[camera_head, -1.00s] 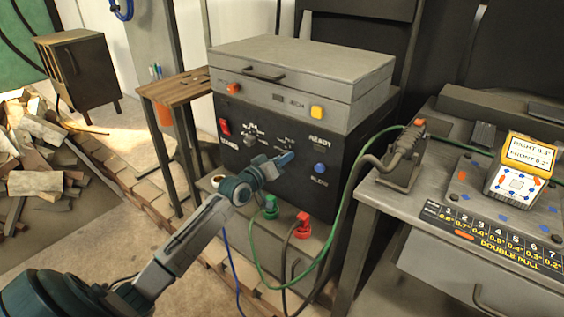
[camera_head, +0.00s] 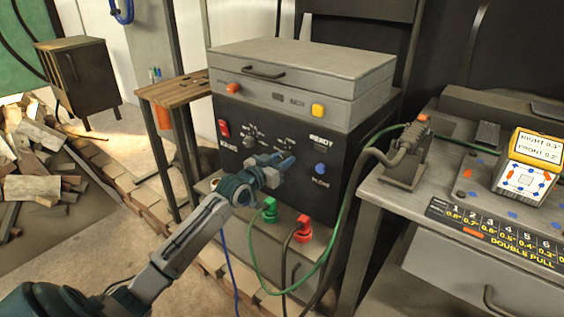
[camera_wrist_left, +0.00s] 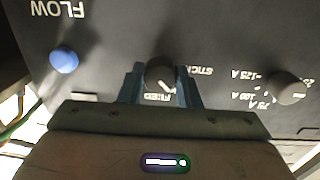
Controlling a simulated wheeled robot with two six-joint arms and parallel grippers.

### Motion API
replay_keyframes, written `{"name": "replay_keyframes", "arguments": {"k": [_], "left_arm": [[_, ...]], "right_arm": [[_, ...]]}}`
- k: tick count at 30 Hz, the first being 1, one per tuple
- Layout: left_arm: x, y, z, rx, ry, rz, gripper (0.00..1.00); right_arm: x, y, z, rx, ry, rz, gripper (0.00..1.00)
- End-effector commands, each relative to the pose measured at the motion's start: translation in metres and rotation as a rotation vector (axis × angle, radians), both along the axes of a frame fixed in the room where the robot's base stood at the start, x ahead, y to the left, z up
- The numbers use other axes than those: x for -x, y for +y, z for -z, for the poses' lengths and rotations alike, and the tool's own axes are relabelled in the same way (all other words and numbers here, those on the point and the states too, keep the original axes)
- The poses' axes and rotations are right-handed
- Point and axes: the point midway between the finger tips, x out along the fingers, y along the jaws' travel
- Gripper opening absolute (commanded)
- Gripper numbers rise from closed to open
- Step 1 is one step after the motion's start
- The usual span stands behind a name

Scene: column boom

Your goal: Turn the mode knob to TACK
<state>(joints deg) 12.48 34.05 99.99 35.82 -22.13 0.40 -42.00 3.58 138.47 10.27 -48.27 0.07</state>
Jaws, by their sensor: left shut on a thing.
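The mode knob (camera_wrist_left: 158,72) is a dark round knob on the welder's black front panel (camera_wrist_left: 210,30), upside down in the left wrist view. A white pointer line on it slants down and right there. STICK is printed beside it; another label below is partly hidden. My left gripper (camera_head: 287,161) reaches the panel in the head view. In the wrist view its two blue fingers (camera_wrist_left: 160,84) are on either side of the knob, shut on it. In the head view the gripper hides the knob. My right gripper is not in view.
A dark amperage knob (camera_wrist_left: 288,87) and a blue FLOW knob (camera_wrist_left: 64,59) flank the mode knob. A red switch (camera_head: 224,128) is on the panel. Green (camera_head: 269,209) and red (camera_head: 303,228) plugs with cables sit below. A workbench (camera_head: 390,197) stands right.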

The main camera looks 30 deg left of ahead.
Motion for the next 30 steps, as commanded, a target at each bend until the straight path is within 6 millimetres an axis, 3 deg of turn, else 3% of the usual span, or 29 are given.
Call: {"name": "replay_keyframes", "arguments": {"k": [12,13,16,25,30], "left_arm": [[0.000,0.000,0.000,-0.009,0.001,0.000,0.08],[0.000,0.000,0.000,-0.009,0.001,0.000,0.32],[0.000,0.000,0.000,-0.008,0.001,0.000,0.52],[0.001,0.000,0.000,-0.008,0.000,0.000,0.52],[0.013,0.002,0.000,-0.011,0.003,-0.002,0.52]], "right_arm": [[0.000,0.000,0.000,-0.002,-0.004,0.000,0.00],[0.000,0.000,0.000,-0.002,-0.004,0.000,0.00],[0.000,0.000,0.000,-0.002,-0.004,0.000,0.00],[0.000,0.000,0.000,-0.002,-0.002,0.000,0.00],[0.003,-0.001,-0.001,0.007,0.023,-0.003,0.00]]}}
